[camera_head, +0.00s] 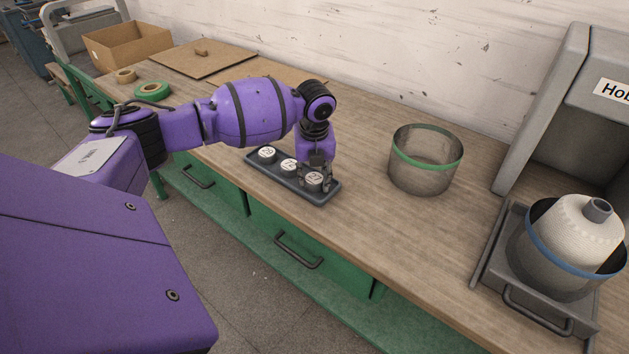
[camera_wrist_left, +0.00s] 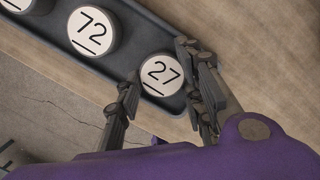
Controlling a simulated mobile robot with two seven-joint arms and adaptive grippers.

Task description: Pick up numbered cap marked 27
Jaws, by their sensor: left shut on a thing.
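The cap marked 27 (camera_head: 314,179) is a round grey cap with a white top and an underlined number. It sits at the right end of a dark tray (camera_head: 331,196) on the bench. In the left wrist view the cap marked 27 (camera_wrist_left: 161,74) lies between the two fingers of my left gripper (camera_wrist_left: 160,92). My left gripper (camera_head: 314,182) is low over the tray and shut on this cap, which still appears to be in the tray. The cap marked 72 (camera_wrist_left: 91,31) is beside it. My right gripper is not in view.
Another cap (camera_head: 267,154) stands at the tray's left end. A clear cylinder with a green band (camera_head: 426,162) stands to the right. Further right, a cone of yarn (camera_head: 575,230) sits in a blue-rimmed container. Cardboard sheets and tape rolls (camera_head: 151,90) lie at the back left.

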